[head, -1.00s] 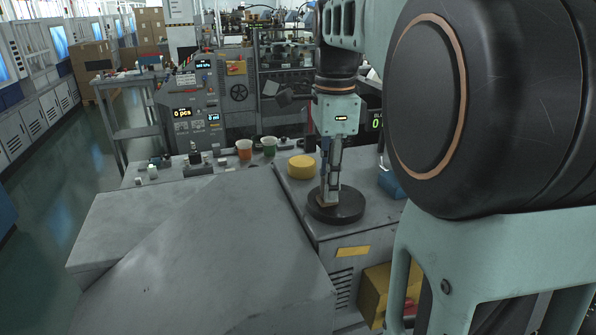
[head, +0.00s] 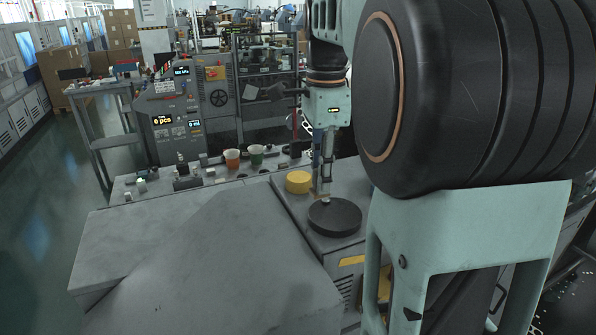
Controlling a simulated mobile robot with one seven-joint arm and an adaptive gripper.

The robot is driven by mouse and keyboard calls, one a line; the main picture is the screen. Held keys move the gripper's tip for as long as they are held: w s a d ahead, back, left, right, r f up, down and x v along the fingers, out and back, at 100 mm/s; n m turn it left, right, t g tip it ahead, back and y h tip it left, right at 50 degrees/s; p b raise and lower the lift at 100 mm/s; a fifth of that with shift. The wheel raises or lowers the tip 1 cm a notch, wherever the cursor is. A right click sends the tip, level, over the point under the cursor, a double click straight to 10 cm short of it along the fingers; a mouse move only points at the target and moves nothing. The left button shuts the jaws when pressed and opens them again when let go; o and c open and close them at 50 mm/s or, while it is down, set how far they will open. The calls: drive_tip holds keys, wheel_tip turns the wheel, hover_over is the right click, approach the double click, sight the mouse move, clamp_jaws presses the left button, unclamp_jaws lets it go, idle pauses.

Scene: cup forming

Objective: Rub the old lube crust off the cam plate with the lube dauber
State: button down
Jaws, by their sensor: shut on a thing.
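The cam plate appears to be the dark round disc (head: 336,218) lying flat on the grey machine top. My gripper (head: 321,192) points down at the disc's far left edge, between it and a yellow round block. It is shut on a small tan-tipped thing, apparently the lube dauber (head: 318,196), mostly hidden by the fingers. I cannot tell whether its tip touches the disc. The disc's face looks evenly dark; no separate crust can be made out at this size.
The yellow round block (head: 298,182) stands close left of my gripper. A large sloped grey cover (head: 215,255) fills the front. My own arm hides the right side.

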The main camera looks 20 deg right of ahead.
drive_tip(key=shift+a+r+p, duration=0.1)
drive_tip(key=shift+r+p, duration=0.35)
drive_tip(key=shift+r, duration=0.5)
